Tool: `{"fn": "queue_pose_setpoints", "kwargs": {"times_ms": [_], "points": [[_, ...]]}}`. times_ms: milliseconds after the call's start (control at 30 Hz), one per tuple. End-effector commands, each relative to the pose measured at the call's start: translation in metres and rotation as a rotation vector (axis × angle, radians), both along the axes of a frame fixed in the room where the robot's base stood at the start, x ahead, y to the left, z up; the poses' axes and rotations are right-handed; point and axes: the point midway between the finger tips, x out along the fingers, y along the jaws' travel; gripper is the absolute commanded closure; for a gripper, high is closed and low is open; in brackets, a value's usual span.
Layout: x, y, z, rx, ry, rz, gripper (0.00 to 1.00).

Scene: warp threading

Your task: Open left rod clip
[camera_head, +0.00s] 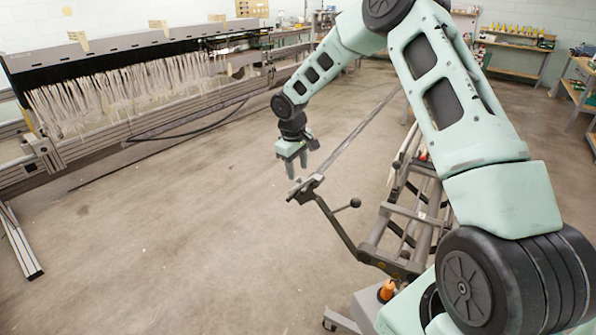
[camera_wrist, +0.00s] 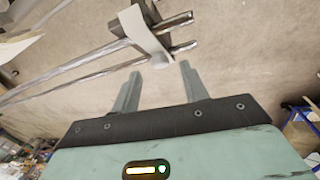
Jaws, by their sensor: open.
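My gripper (camera_head: 296,172) is open and empty, with its fingers pointing down just above the near end of the rods. In the wrist view the two fingers of my gripper (camera_wrist: 160,72) stand apart. A pale, flat rod clip (camera_wrist: 148,38) lies across the two metal rods (camera_wrist: 75,66) close to their tips, just beyond the fingers. The fingers look apart from it, though the exact gap cannot be told. In the head view the clip (camera_head: 308,185) is small at the rod end, and whether it is open or shut is unclear.
The rods run back from a grey metal stand (camera_head: 400,225) with a black ball-ended lever (camera_head: 354,203). A loom frame with hanging white threads (camera_head: 130,90) stands at the left. The concrete floor (camera_head: 180,240) between them is clear. Shelves (camera_head: 515,58) line the back right.

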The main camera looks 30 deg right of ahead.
Motion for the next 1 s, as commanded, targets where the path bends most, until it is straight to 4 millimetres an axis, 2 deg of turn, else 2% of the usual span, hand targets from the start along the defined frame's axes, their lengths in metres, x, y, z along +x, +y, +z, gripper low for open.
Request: {"fn": "queue_pose_setpoints", "kwargs": {"times_ms": [100, 233, 600, 767, 1000], "points": [[0.0, -0.002, -0.016, 0.0, 0.003, 0.0, 0.56], [0.001, -0.004, -0.028, -0.001, 0.002, 0.0, 0.56], [0.001, -0.004, -0.034, -0.001, 0.0, 0.0, 0.56], [0.001, -0.004, -0.034, -0.001, 0.0, 0.0, 1.0], [0.001, -0.004, -0.033, -0.005, 0.008, 0.001, 1.0]]}}
